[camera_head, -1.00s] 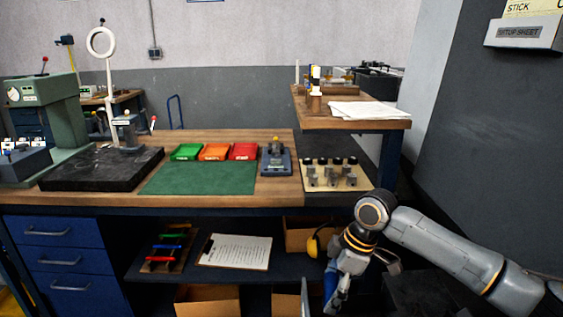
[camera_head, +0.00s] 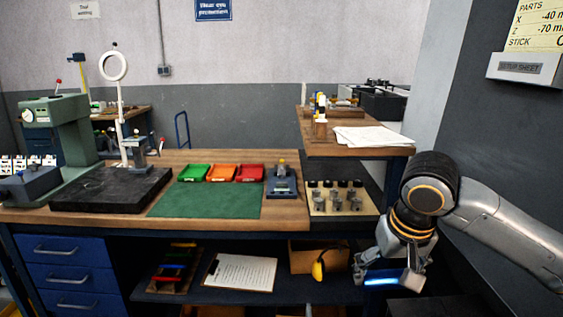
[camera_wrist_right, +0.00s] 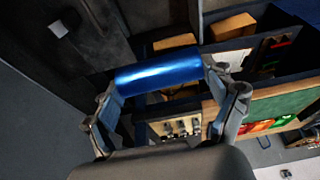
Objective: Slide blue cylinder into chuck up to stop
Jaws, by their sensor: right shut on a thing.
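The blue cylinder (camera_head: 393,281) is at the lower right of the head view, lying roughly level and catching bright light. My right gripper (camera_head: 389,278) is shut on it and holds it in the air in front of the bench. In the right wrist view the blue cylinder (camera_wrist_right: 158,75) spans across between the two fingers of the right gripper (camera_wrist_right: 166,82), slightly tilted in the picture. My left gripper is in neither view. I cannot make out the chuck in either view.
A workbench (camera_head: 165,157) carries a dark stone plate (camera_head: 105,188), a green mat (camera_head: 205,199), coloured bins (camera_head: 221,172) and a holder board with several pieces (camera_head: 342,202). A dark grey wall or cabinet (camera_head: 510,140) stands close on the right, beside my right arm.

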